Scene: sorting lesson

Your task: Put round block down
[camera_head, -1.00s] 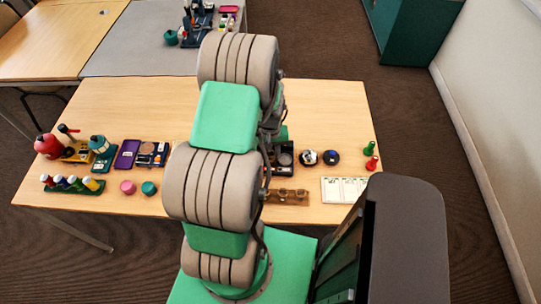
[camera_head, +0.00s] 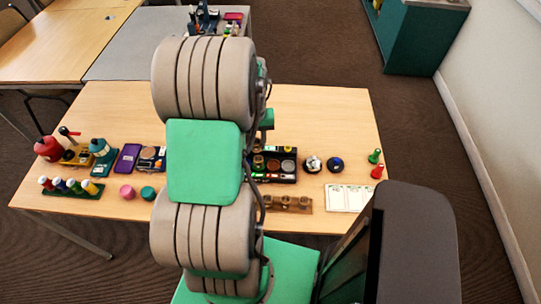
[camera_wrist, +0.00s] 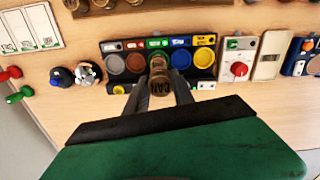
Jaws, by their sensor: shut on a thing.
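My gripper (camera_wrist: 160,92) is shut on a brown round block (camera_wrist: 161,84) with dark lettering on its end, in the wrist view. The block is in front of the middle of a black sorting tray (camera_wrist: 192,72) with round, differently coloured places and small colour labels. The block hides part of the middle place, and I cannot tell whether it touches the tray. In the head view the tray (camera_head: 296,178) shows just right of my arm, which hides its left part and my fingers.
A wooden holder (camera_head: 304,205) stands in front of the tray. A white card (camera_head: 347,199), two small knobs (camera_head: 313,164) and red and green pegs (camera_head: 376,171) lie right. Devices, a peg rack (camera_head: 72,191) and pink (camera_head: 127,192) and teal discs stand left. The back of the table is clear.

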